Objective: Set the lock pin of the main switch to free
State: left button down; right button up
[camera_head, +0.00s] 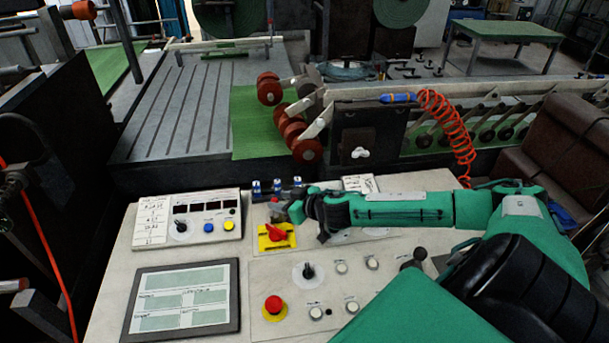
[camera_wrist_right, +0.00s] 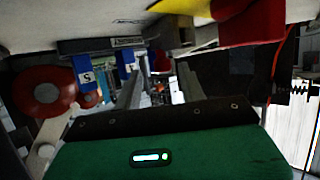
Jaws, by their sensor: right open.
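The main switch (camera_head: 277,235) is a red rotary handle on a yellow plate on the pale console. In the right wrist view its red handle (camera_wrist_right: 250,22) and yellow plate show at the top right, close to the camera. I cannot clearly make out its lock pin or the pin's position. My right gripper (camera_head: 283,211) is just behind the switch, its fingers small and partly unclear in the head view. In the right wrist view the two fingers of my right gripper (camera_wrist_right: 160,88) are apart with nothing visibly held. My left gripper is not in view.
Blue tagged parts (camera_head: 277,186) stand behind the gripper at the console's back edge. A display box (camera_head: 187,218) is left, a screen panel (camera_head: 182,300) front left. A red mushroom button (camera_head: 273,305) and black selector knob (camera_head: 308,271) are in front. An orange coiled hose (camera_head: 452,125) hangs behind.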

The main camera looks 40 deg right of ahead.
jog(key=b+v, duration=0.2)
jog(key=v, duration=0.4)
jog(key=shift+s+d+f, duration=0.1)
jog(key=shift+s+d, duration=0.05)
jog(key=shift+s, duration=0.15)
jog(key=shift+v, duration=1.55)
jog(key=shift+p+v, duration=0.75)
jog(key=shift+v, duration=0.55)
